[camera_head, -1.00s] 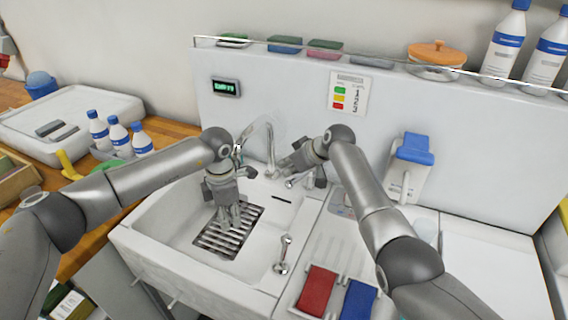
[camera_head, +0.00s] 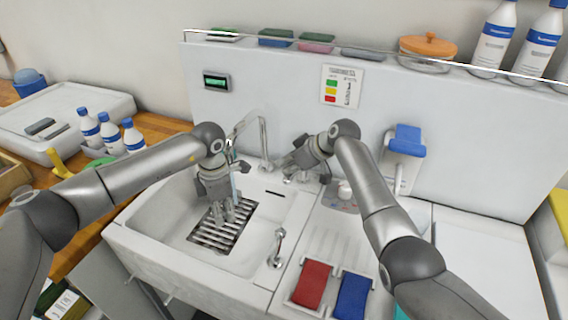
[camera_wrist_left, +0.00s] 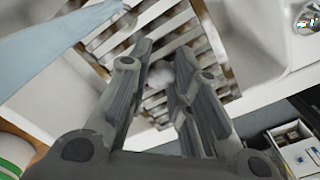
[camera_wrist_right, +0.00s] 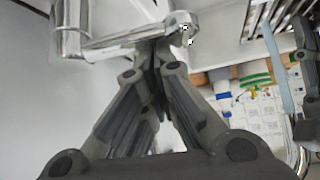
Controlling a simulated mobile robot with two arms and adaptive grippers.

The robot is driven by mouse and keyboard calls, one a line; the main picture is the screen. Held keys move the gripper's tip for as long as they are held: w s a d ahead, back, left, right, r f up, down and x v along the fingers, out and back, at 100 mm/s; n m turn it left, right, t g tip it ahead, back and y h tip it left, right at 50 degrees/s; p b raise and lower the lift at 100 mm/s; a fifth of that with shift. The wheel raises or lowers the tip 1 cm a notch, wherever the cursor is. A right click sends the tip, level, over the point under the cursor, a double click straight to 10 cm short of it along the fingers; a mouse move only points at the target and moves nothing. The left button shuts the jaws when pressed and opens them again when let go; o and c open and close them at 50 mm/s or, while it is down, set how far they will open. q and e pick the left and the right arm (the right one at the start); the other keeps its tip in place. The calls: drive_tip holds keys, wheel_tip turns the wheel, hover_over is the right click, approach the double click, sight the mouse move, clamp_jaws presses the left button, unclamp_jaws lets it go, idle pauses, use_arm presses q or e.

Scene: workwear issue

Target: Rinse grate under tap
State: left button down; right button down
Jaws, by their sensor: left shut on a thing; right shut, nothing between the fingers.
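The grate (camera_head: 213,238), a slatted metal piece with brown stains in the left wrist view (camera_wrist_left: 202,62), is in the white sink basin (camera_head: 163,215). My left gripper (camera_head: 225,215) points down and is shut on the grate. The chrome tap (camera_head: 265,135) arches over the basin from the back edge. A pale blue stream of water (camera_head: 233,180) falls beside my left gripper; it also shows in the left wrist view (camera_wrist_left: 55,45). My right gripper (camera_head: 287,165) is shut and empty at the tap's base, its tips against or close to the chrome lever (camera_wrist_right: 125,43).
A second chrome fitting (camera_head: 278,248) stands on the sink's right rim. Red (camera_head: 312,284) and blue (camera_head: 353,296) pads lie in front of the right drainer. Several bottles (camera_head: 110,133) stand left of the sink. A small display (camera_head: 216,82) is on the back panel.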

drive_tip(key=shift+s, duration=0.1)
idle(0.3)
wheel_tip(320, 180, up, 8)
drive_tip(key=s+d, duration=0.1)
drive_tip(key=d, duration=0.1)
drive_tip(key=shift+s+d, duration=0.2)
drive_tip(key=shift+d, duration=0.2)
idle(0.8)
idle(0.8)
